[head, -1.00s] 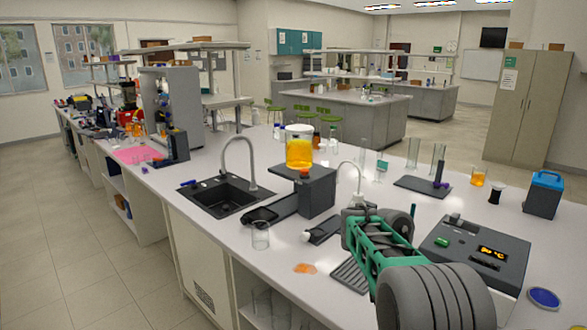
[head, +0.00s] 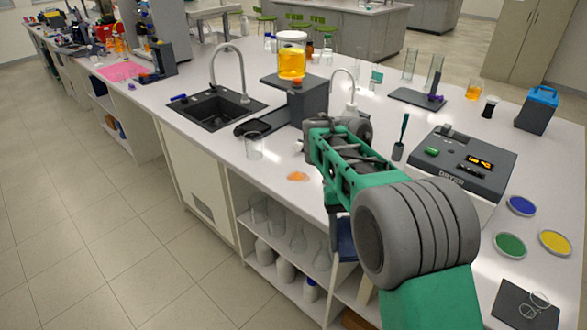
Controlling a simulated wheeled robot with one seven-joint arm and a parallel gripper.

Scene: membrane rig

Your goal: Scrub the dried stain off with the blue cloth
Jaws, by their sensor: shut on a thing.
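The dried stain is a small orange patch (head: 298,176) on the white bench top near its front edge. It lies left of my arm and is uncovered. My arm reaches over the bench edge from the lower right. Its links hide my gripper, so its jaws and anything in them cannot be seen. A dark blue piece (head: 346,240) shows beside my arm, below the bench edge. I cannot tell whether it is the blue cloth or what holds it.
A clear glass beaker (head: 254,146) stands just behind and left of the stain. Farther back are a black sink (head: 213,110) and a stand (head: 308,102) bearing an orange-filled vessel (head: 291,60). A grey heater-like device (head: 463,160) and coloured dishes (head: 510,245) occupy the right.

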